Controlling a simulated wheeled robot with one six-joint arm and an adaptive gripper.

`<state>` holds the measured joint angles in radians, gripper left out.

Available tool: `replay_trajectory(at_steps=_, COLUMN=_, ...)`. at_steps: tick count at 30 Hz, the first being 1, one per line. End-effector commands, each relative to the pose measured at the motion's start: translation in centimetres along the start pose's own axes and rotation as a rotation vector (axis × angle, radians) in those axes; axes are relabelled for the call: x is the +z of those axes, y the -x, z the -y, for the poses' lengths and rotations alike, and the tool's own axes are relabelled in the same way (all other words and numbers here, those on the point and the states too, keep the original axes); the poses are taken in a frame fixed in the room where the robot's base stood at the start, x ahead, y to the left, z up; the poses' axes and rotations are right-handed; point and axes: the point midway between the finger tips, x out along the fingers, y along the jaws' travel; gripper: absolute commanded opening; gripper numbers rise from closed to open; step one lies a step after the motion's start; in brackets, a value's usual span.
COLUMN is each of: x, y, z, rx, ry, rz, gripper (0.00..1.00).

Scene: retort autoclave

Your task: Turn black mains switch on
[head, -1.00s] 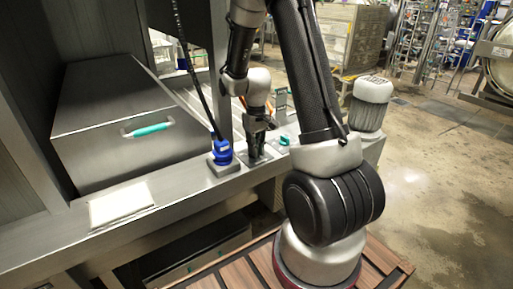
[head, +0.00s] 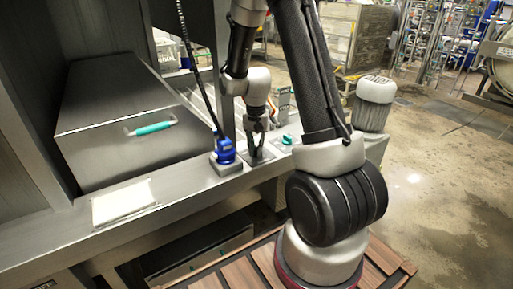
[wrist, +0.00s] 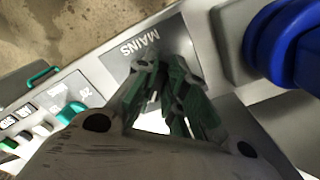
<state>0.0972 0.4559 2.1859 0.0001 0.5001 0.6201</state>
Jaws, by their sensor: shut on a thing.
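The mains plate (wrist: 152,48) is a dark grey square with the word MAINS, on the metal ledge in the wrist view. It also shows under my gripper in the head view (head: 262,158). My gripper (wrist: 168,105) points down over this plate, with its fingers close together. In the head view my gripper (head: 254,146) stands between a blue plug and a teal knob. It is shut on the black mains switch, which is mostly hidden between the fingers. I cannot read the switch's angle.
The blue plug (head: 224,152) with its black cable stands close left of my gripper. A teal knob (head: 287,139) on a small panel is close right. A steel box with a teal handle (head: 151,128) and a white sheet (head: 123,203) are further left.

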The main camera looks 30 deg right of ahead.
Motion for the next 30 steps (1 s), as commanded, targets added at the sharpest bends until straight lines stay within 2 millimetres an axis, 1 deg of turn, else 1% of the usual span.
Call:
replay_trajectory(at_steps=6, x=-0.08, y=0.07, z=0.10, rx=-0.001, ry=-0.043, rz=-0.002, gripper=0.00)
replay_trajectory(at_steps=19, x=-0.09, y=0.07, z=0.12, rx=-0.002, ry=-0.051, rz=-0.002, gripper=0.00)
replay_trajectory(at_steps=20, x=-0.09, y=0.07, z=0.12, rx=-0.002, ry=-0.051, rz=-0.002, gripper=0.16)
replay_trajectory(at_steps=21, x=-0.10, y=0.07, z=0.12, rx=-0.002, ry=-0.050, rz=-0.002, gripper=0.23)
replay_trajectory(at_steps=23, x=-0.08, y=0.06, z=0.11, rx=-0.002, ry=-0.050, rz=-0.002, gripper=0.34)
replay_trajectory(at_steps=30, x=-0.04, y=0.03, z=0.09, rx=-0.001, ry=-0.049, rz=-0.001, gripper=0.34)
